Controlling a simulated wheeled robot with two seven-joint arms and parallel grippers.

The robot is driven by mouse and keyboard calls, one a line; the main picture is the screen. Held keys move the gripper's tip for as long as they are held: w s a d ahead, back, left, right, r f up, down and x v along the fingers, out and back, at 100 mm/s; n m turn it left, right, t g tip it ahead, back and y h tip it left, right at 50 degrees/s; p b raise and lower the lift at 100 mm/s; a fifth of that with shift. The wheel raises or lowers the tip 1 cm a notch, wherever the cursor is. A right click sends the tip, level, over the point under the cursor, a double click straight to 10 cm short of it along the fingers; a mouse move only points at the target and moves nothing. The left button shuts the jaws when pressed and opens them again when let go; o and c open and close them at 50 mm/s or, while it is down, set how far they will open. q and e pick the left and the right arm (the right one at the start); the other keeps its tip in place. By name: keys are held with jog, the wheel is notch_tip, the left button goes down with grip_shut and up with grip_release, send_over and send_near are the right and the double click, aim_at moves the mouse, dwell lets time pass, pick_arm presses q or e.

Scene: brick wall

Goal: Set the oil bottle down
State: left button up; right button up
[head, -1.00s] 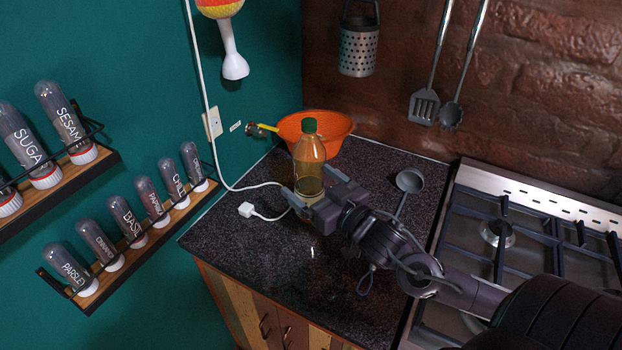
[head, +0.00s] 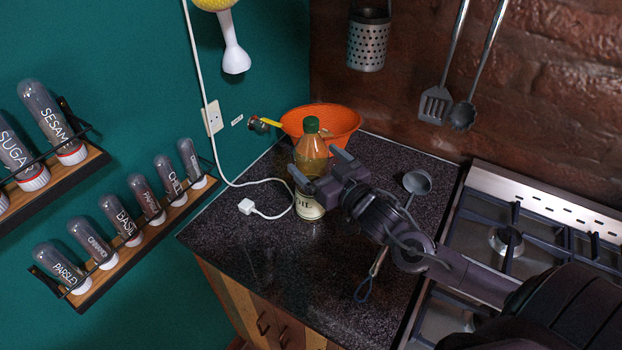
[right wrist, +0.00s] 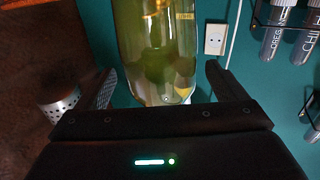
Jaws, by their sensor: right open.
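The oil bottle (head: 311,152), clear with yellowish oil, a green cap and a pale label, stands upright on the dark speckled counter (head: 250,222) in the head view. My right gripper (head: 319,166) is open, its fingers spread to either side of the bottle's middle, above the label. In the right wrist view the bottle (right wrist: 155,50) rises between the two spread fingers, with gaps visible on both sides. The gripper hides part of the bottle's body. My left gripper is not in view.
An orange bowl (head: 338,133) stands just behind the bottle. A white cable with a plug (head: 246,206) lies left of it. A ladle (head: 417,183) lies to the right, beside the gas stove (head: 485,190). The counter's front left is clear.

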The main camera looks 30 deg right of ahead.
jog(key=w, duration=0.1)
jog(key=w+p, duration=0.1)
jog(key=w, duration=0.1)
jog(key=shift+w+a+r, duration=0.15)
jog(key=shift+w+a, duration=0.05)
jog(key=shift+w, duration=0.05)
jog(key=shift+w+a, duration=0.15)
jog(key=shift+w, duration=0.3)
jog(key=shift+c, duration=0.3)
jog(key=c, duration=1.7)
jog(key=shift+c, duration=0.9)
jog(key=shift+r, duration=0.1)
